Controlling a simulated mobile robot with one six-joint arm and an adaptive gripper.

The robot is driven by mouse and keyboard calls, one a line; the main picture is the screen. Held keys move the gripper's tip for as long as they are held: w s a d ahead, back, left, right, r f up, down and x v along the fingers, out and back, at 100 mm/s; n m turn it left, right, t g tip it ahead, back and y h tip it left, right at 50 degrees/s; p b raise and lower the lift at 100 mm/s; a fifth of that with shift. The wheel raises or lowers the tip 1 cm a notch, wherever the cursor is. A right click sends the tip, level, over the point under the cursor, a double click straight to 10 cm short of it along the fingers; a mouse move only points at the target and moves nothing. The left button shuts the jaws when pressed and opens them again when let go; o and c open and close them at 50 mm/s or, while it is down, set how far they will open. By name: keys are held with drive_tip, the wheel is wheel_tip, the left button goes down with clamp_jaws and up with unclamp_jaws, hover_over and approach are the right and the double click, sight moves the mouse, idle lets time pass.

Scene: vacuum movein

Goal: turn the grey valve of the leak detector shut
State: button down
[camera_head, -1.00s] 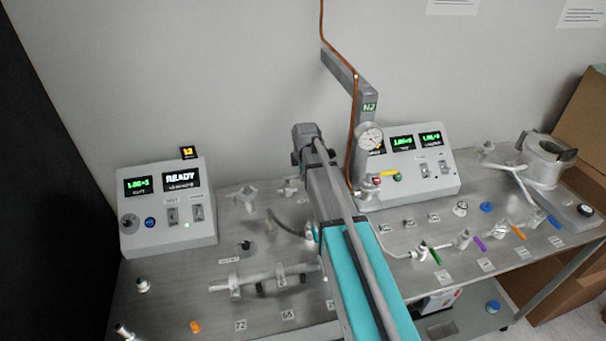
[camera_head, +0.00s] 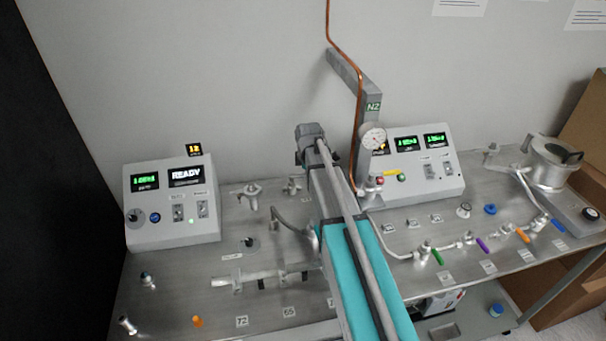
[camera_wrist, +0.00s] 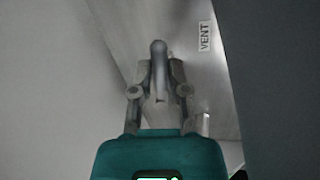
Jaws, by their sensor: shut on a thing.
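In the wrist view my gripper (camera_wrist: 159,75) is shut around a grey, rounded, handle-like piece (camera_wrist: 158,48). It looks like the grey valve handle, but its body is hidden behind the fingers. A VENT label (camera_wrist: 205,36) lies on the pale surface to the right of it. In the head view my arm crosses the middle of the bench and hides the gripper and what it holds. A grey box with a READY display (camera_head: 186,175), probably the leak detector, stands at the left. A second display box (camera_head: 430,185) stands right of my arm.
A copper pipe (camera_head: 357,100) runs down by a gauge (camera_head: 373,138) behind my arm. Small valves with green (camera_head: 437,257), purple (camera_head: 482,244) and orange (camera_head: 522,235) handles line the bench's right side. Horizontal pipework (camera_head: 240,280) lies left of my arm. A dark panel (camera_wrist: 262,70) stands close right in the wrist view.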

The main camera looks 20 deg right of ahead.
idle(0.3)
drive_tip(key=c, duration=0.6)
unclamp_jaws()
drive_tip(key=shift+c, duration=0.2)
drive_tip(key=s+a+r+m+g+h+p, duration=0.15)
drive_tip(key=s+r+p, duration=0.25)
drive_tip(key=r+p, duration=0.4)
drive_tip(key=s+a+r+m+g+p, duration=0.2)
drive_tip(key=s+r+p, duration=0.3)
drive_tip(key=r+p, duration=0.2)
drive_tip(key=s+a+f+m+y+b, duration=0.1)
drive_tip(key=s+a+f+m+b, duration=0.1)
drive_tip(key=s+m, duration=0.4)
drive_tip(key=s+a+f+m+t+y+b, duration=0.1)
drive_tip(key=s+a+f+m+b, duration=0.1)
drive_tip(key=s+m, duration=0.4)
drive_tip(key=s+f+b, duration=0.1)
drive_tip(key=s, duration=0.2)
drive_tip(key=shift+s+a+f, duration=0.25)
drive_tip(key=shift+s+a, duration=0.05)
drive_tip(key=shift+s, duration=0.1)
drive_tip(key=shift+a, duration=0.15)
